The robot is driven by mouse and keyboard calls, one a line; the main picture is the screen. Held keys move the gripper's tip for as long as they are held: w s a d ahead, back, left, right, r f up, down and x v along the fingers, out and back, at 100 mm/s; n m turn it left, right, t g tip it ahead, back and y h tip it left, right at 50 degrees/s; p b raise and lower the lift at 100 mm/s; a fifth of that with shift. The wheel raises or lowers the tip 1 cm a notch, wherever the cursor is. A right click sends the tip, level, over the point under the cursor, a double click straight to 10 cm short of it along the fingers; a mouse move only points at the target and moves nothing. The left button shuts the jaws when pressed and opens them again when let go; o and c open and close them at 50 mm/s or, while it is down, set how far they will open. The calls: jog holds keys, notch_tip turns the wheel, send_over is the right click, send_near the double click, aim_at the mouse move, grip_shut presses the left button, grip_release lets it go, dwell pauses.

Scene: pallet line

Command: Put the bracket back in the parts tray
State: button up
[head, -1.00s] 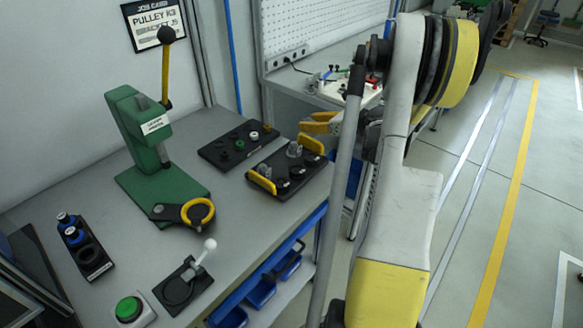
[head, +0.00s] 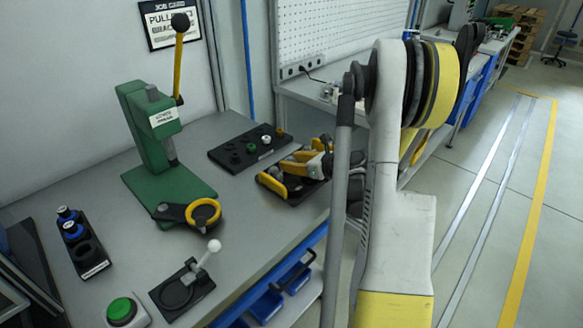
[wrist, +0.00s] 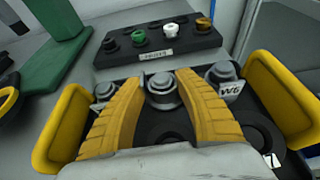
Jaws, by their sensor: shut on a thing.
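My gripper (head: 296,165) has yellow fingers and is over a dark tray with yellow end handles (head: 300,198). In the wrist view the fingers (wrist: 163,78) are shut on a grey round-topped part (wrist: 163,92), low over the tray (wrist: 250,112). I cannot tell whether this part is the bracket or whether it touches the tray. Another grey part (wrist: 105,91) is left of the fingers. One labelled W6 (wrist: 222,73) is on the right. My gripper and arm hide much of the tray in the head view.
A dark rack (head: 225,158) with black, green, white and orange-brown pieces lies just behind the tray. A green lever press (head: 150,130) stands to the left, with a yellow ring (head: 204,212) at its base. A white-knobbed fixture (head: 185,290) and green button (head: 122,310) are nearer.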

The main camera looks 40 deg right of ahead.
jog(key=shift+f, duration=0.15)
jog(key=shift+f, duration=0.1)
jog(key=o, duration=1.3)
